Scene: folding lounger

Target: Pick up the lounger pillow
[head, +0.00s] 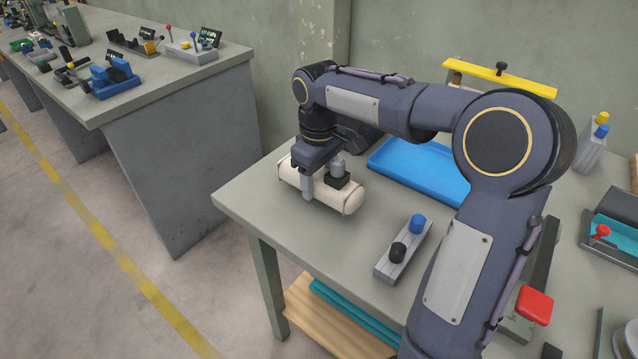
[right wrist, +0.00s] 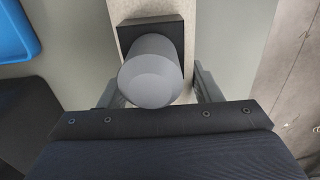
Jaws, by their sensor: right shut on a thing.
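The lounger pillow (head: 328,199) is a cream, roll-shaped piece at the left end of the workbench. A black block with a grey round knob (head: 337,167) sits on its top. My right gripper (head: 314,182) comes down over the pillow, with one finger showing on its near side, and is shut on it. In the right wrist view, the fingers lie on both sides of the pale pillow (right wrist: 150,8), and the grey knob (right wrist: 152,75) hides part of it. I cannot tell whether the pillow touches the bench top. My left gripper is not in view.
The workbench (head: 262,205) holds a blue tray (head: 410,168) behind the pillow and a grey block with blue and black knobs (head: 403,252) to its right. A yellow bar (head: 500,77) stands at the back. A second bench (head: 190,85) is at the left, across a floor gap.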

